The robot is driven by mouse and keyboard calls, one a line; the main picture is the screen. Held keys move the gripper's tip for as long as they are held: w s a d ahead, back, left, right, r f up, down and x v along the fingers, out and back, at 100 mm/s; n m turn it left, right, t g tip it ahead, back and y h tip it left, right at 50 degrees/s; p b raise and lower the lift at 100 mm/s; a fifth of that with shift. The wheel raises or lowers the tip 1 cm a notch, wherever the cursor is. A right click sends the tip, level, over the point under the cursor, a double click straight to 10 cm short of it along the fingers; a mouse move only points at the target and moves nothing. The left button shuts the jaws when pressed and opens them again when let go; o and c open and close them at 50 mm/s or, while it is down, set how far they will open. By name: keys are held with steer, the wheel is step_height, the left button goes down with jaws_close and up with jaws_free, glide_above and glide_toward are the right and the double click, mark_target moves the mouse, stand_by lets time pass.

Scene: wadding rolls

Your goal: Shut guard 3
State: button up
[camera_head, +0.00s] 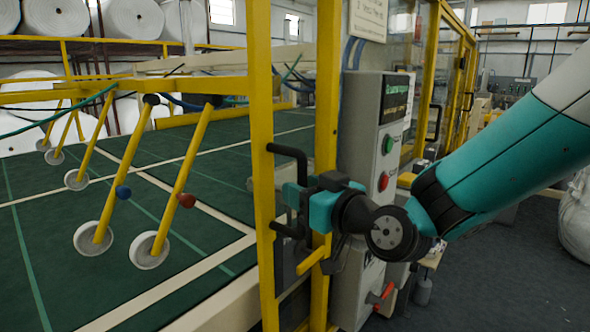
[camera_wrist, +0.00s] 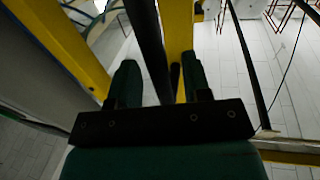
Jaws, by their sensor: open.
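A yellow guard frame (camera_head: 261,120) stands upright in the middle of the head view, with a black D-shaped handle (camera_head: 289,150) on it. No number is readable on the frame. My gripper (camera_head: 293,196) is at the handle, reaching in from the right. In the wrist view, the handle's dark bar (camera_wrist: 146,32) runs between the two green fingers of my gripper (camera_wrist: 158,78). The fingers stand apart, with space beside the bar. A dark latch part (camera_head: 287,272) sits below. I cannot tell whether the guard touches the yellow post (camera_head: 326,100) beside it.
A grey control box (camera_head: 383,150) with green and red buttons stands right behind my gripper. A white sign (camera_head: 369,15) hangs above it. Left is a green machine bed (camera_head: 215,180) with yellow wheeled arms. White rolls (camera_head: 132,18) lie behind.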

steer(key=shift+p+x, duration=0.35)
steer(key=shift+x, duration=0.95)
jaws_close()
